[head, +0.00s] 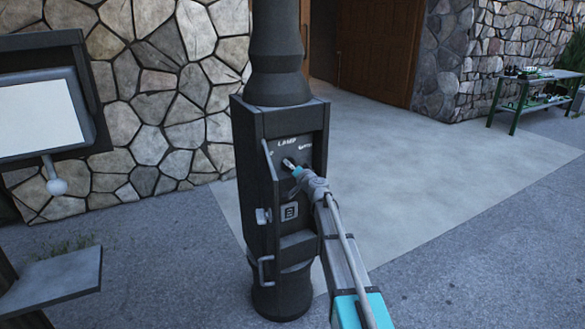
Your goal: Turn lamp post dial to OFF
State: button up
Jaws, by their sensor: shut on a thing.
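The lamp post (278,50) is a dark post with a box-shaped base. The recessed panel (305,140) on the base carries the word LAMP and further white lettering, partly unreadable. My gripper (290,165) reaches in from the lower right and is shut on the dial at the panel's upper middle. The dial is small and mostly hidden by the fingers, so I cannot tell which mark it points to.
Below the dial are a small square plate (289,211) and a protruding box. A panel door stands open at the panel's left, with a latch (263,216) and handle (265,270). A white-faced board (40,118) and a grey shelf (55,280) stand left. A green table (530,82) stands far right; paving between is clear.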

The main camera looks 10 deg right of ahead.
jog(key=shift+n, duration=0.7)
jog(key=o, duration=1)
jog(key=shift+s, duration=0.15)
jog(key=v, duration=1.1)
jog(key=shift+s, duration=0.35)
jog(key=shift+s+d, duration=0.1)
jog(key=shift+d, duration=0.05)
